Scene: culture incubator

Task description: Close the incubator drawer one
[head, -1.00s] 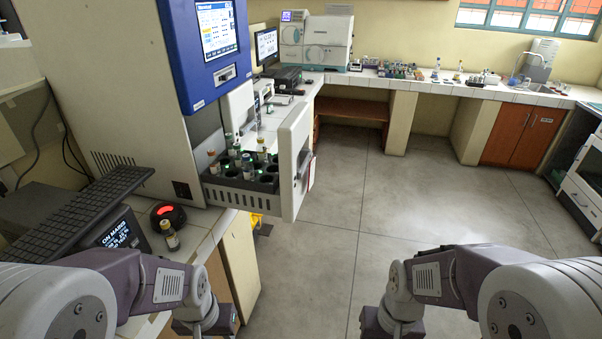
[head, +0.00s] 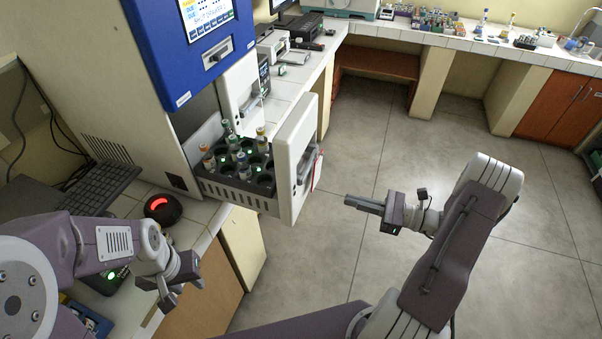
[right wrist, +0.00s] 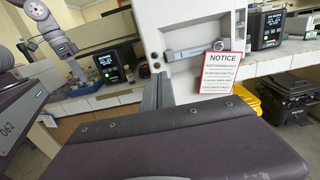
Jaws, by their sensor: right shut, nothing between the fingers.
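In the head view an incubator drawer (head: 232,194) with a dark perforated tray is pulled out. Its tray holds several capped vials. Its white front panel (head: 297,150) has a handle on the outer face and faces right. The right wrist view shows this panel (right wrist: 178,25) with its handle (right wrist: 200,51) and a red-edged notice (right wrist: 220,73). My right gripper (head: 347,202) is shut and empty, pointing left, to the right of the panel and apart from it. My left gripper (head: 182,291) hangs low at the left near the counter edge; its finger opening is unclear.
The blue and white incubator body (head: 185,50) stands at the left, with another white front panel (head: 238,88) behind the open drawer. A round red-lit device (head: 163,207) and a keyboard (head: 95,186) sit on the counter. The floor (head: 400,130) right of the drawer is clear.

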